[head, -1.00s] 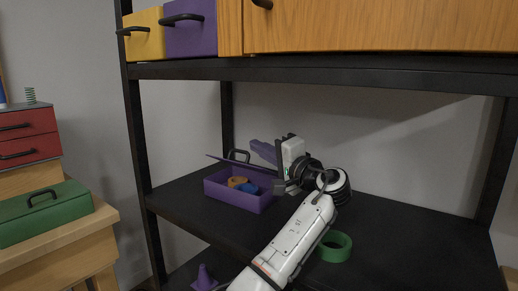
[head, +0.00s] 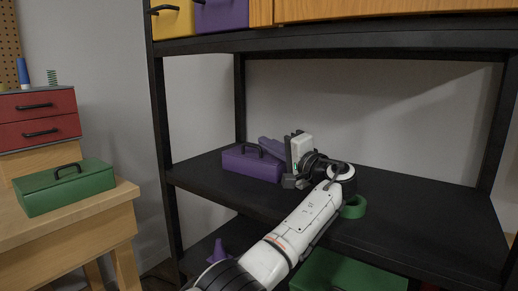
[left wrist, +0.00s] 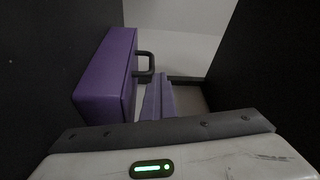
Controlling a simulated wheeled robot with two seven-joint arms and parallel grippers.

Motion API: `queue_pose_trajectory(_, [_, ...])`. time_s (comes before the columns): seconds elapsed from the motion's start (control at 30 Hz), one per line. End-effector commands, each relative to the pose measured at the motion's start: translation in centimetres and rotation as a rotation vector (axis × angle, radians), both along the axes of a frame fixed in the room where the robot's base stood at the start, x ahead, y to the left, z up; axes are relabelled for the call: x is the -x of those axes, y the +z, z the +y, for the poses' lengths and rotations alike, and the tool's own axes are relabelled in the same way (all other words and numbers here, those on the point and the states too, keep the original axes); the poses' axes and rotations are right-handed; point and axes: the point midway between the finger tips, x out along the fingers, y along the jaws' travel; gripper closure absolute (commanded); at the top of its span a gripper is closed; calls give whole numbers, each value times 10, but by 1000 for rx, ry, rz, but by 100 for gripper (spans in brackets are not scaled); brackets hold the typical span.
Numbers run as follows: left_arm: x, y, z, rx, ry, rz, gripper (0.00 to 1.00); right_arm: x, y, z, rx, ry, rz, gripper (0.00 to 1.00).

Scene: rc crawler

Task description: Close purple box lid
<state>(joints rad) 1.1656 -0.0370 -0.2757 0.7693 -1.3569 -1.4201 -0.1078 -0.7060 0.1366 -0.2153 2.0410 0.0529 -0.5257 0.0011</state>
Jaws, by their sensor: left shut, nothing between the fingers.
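The purple box (head: 246,165) stands on the black shelf, left of my left gripper. Its lid, with a dark handle (head: 252,147) on top, lies down over the box, and the contents are hidden. The box also shows at the left in the left wrist view (left wrist: 103,75), with its handle beside the fingers. My left gripper (head: 268,144) has pale purple fingers, which are shut and empty beside the box at about handle height. The fingers show in the left wrist view too (left wrist: 160,85). I cannot tell if they touch the box. My right gripper is not in view.
A green ring (head: 355,207) lies on the shelf (head: 430,215) behind my left arm. Shelf posts and the upper shelf (head: 350,40) frame the space. A purple cone (head: 218,251) and a green box (head: 345,272) are below. A green toolbox (head: 65,187) stands on the wooden table at left.

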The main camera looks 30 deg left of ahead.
Motion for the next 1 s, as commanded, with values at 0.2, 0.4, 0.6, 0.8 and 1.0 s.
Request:
queue_pose_trajectory(0.2, [-7, -7, -4, 4, -3, 6, 100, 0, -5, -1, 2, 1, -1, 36])
queue_pose_trajectory(0.4, [-9, -7, -4, 5, -4, 5, 100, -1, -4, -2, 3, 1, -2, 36])
queue_pose_trajectory(0.6, [-9, -7, -4, 5, -4, 5, 100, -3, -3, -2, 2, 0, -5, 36])
queue_pose_trajectory(0.8, [-9, -3, -4, 4, -4, 4, 100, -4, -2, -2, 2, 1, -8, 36])
queue_pose_trajectory(1.0, [-9, 28, -4, 5, -5, -1, 100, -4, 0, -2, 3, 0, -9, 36])
